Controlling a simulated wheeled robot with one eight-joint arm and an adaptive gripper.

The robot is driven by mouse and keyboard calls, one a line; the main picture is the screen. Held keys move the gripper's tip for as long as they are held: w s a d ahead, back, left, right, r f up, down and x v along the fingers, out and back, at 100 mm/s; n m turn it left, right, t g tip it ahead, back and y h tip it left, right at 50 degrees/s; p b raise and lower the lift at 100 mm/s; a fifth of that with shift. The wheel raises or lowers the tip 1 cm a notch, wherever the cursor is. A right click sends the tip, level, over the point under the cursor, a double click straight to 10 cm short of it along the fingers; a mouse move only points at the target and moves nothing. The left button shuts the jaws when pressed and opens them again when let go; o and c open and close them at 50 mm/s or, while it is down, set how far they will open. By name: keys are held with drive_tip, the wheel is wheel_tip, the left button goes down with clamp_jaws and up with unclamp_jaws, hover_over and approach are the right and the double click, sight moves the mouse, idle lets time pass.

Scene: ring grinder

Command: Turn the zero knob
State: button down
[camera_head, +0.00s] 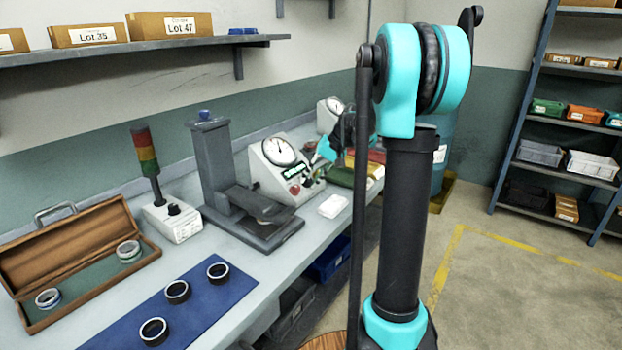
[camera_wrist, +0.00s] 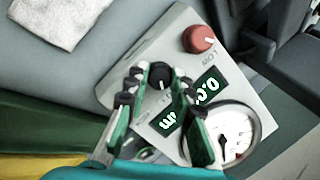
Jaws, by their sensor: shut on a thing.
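A grey stand (camera_head: 212,165) is left of the gauge unit, with a signal tower (camera_head: 145,150) beyond it. A wooden case (camera_head: 70,250) and a blue mat (camera_head: 200,300) with black rings lie at front left. A white cloth (camera_head: 333,205) lies right of the stand.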

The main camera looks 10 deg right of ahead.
idle(0.4)
drive_tip(key=c, duration=1.3)
unclamp_jaws()
drive_tip(key=v, duration=1.2)
